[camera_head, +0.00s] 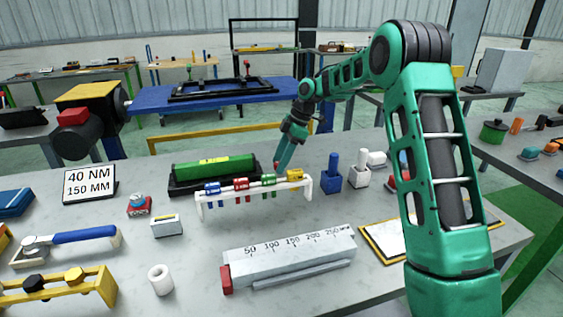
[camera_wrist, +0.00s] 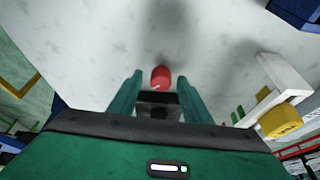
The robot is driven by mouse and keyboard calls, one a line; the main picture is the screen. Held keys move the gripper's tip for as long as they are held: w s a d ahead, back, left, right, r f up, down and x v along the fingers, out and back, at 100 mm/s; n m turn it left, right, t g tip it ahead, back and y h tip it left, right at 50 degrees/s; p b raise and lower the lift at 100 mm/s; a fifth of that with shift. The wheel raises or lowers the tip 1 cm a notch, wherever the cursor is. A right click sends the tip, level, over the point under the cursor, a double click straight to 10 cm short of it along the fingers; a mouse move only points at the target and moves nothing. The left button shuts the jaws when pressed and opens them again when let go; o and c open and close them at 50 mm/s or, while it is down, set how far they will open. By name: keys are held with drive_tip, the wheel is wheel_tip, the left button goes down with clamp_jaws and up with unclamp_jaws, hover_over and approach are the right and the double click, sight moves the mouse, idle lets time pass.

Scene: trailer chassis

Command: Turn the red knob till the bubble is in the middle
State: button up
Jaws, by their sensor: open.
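The spirit level (camera_head: 213,168) has a green body with a small yellow vial on top and sits on a black base. The bubble is too small to make out in the head view. The red knob (camera_head: 276,165) is at the level's right end, partly hidden by my gripper (camera_head: 283,160). In the wrist view the red knob (camera_wrist: 160,76) shows between the two green fingers of my gripper (camera_wrist: 160,78), with a dark part below it. The fingers are open, with a gap on each side of the knob. I cannot tell whether they touch it.
A white rack (camera_head: 255,192) with coloured clips stands just in front of the level. Blue and white holders (camera_head: 332,180) stand to the right of my gripper. A sign (camera_head: 89,184) reads 40 NM, 150 MM. A grey ruled block (camera_head: 290,257) lies nearer the front.

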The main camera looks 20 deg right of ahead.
drive_tip(key=c, duration=1)
drive_tip(key=shift+d, duration=0.3)
drive_tip(key=shift+a, duration=0.15)
drive_tip(key=shift+a, duration=0.1)
drive_tip(key=shift+r+m, duration=0.1)
drive_tip(key=shift+m, duration=0.4)
